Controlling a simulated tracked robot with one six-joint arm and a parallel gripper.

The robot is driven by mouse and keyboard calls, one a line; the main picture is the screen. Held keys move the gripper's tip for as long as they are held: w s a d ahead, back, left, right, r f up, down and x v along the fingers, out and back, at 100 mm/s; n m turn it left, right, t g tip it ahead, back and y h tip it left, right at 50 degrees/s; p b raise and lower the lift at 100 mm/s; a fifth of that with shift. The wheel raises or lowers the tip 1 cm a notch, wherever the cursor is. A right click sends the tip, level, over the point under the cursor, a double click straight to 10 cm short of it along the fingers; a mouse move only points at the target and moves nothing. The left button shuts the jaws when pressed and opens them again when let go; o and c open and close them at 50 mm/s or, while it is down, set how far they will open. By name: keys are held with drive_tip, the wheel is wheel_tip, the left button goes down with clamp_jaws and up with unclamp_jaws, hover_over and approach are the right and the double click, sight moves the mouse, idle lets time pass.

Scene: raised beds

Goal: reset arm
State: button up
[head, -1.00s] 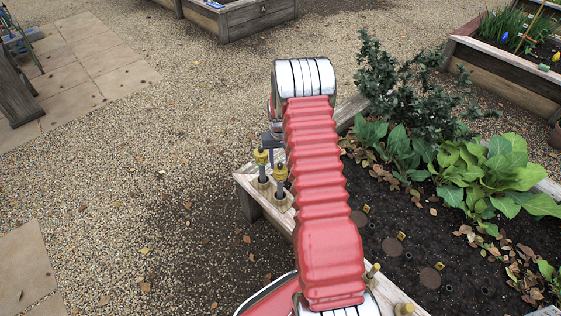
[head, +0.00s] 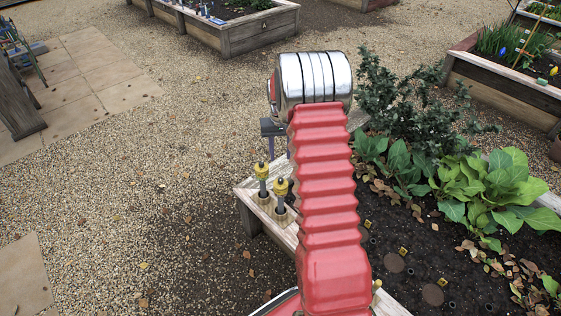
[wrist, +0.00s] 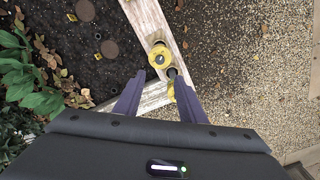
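My arm, a red ribbed link with a silver joint at its top, rises through the middle of the head view. My gripper (wrist: 158,77) shows in the wrist view as two dark purple fingers, spread apart with nothing held between them. In the head view it is mostly hidden behind the arm. Two yellow-topped dark tools (head: 262,172) (head: 281,188) stand upright at the wooden corner of the near raised bed (head: 247,189). In the wrist view, a yellow top (wrist: 160,56) lies just beyond the fingertips, apart from them as far as I can tell.
The near bed holds dark soil, round brown discs (head: 394,263), leafy plants (head: 483,188) and a dark bush (head: 405,100). Other raised beds stand at the back (head: 240,32) and right (head: 500,85). Gravel (head: 150,170) left of the arm is open.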

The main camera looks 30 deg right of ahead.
drive_tip(key=shift+r, duration=0.45)
drive_tip(key=s+a+r+n+t, duration=0.5)
drive_tip(key=s+a+r, duration=2)
drive_tip(key=s+a, duration=0.3)
drive_tip(key=shift+s+a+r+t, duration=0.25)
drive_tip(key=shift+s+r+t, duration=0.05)
drive_tip(key=shift+s, duration=0.45)
